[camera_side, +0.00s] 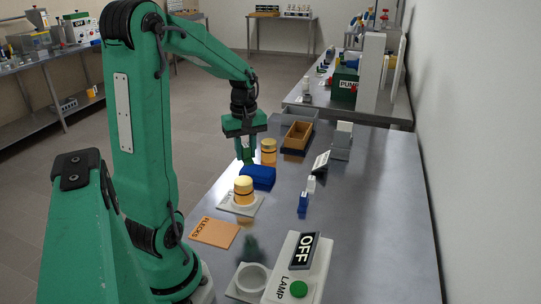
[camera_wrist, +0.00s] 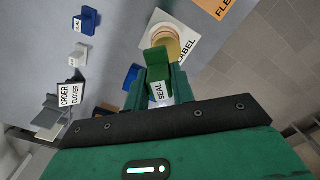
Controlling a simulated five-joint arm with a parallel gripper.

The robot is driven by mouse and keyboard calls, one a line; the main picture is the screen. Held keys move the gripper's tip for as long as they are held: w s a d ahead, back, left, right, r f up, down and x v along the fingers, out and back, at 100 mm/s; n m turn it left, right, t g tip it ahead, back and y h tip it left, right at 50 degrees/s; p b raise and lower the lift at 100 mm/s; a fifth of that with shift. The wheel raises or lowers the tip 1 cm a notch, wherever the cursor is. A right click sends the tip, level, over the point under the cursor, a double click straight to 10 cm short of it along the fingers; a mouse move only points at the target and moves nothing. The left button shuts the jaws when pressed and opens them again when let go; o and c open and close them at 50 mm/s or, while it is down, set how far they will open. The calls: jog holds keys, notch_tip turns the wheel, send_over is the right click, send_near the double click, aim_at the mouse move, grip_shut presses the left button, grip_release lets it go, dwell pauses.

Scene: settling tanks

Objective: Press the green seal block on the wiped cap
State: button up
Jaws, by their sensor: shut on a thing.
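My gripper (camera_side: 246,150) is shut on the green seal block (camera_wrist: 157,62), which carries a white SEAL label in the wrist view. In the side view the block is hard to tell from my green fingers, which hang above and behind the blue block (camera_side: 258,177). A yellow jar (camera_side: 243,190) with a pale band and a yellow cap stands upright on the white LABEL plate (camera_side: 250,210). In the wrist view this jar (camera_wrist: 172,38) lies beyond the seal block, which partly covers it. A second yellow jar (camera_side: 268,150) stands farther back, beside my gripper.
An orange FLECKS plate (camera_side: 214,232), a white ring (camera_side: 253,277) and the lamp box (camera_side: 299,267) with an OFF sign are nearer the camera. Small blue (camera_side: 303,203) and white (camera_side: 311,185) blocks and a card stand (camera_side: 320,163) lie right. A brown tray (camera_side: 297,135) is behind. The table's right side is clear.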

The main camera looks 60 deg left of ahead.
aim_at(243, 181)
jog(key=shift+s+a+r+n, duration=0.25)
jog(key=shift+s+a+n, duration=0.15)
jog(key=shift+s+a, duration=0.1)
jog(key=shift+f, duration=0.15)
jog(key=shift+f, duration=3.6)
jog(key=shift+f, duration=0.3)
jog(key=shift+r, duration=0.1)
jog(key=shift+r, duration=2.95)
jog(key=shift+w, duration=0.1)
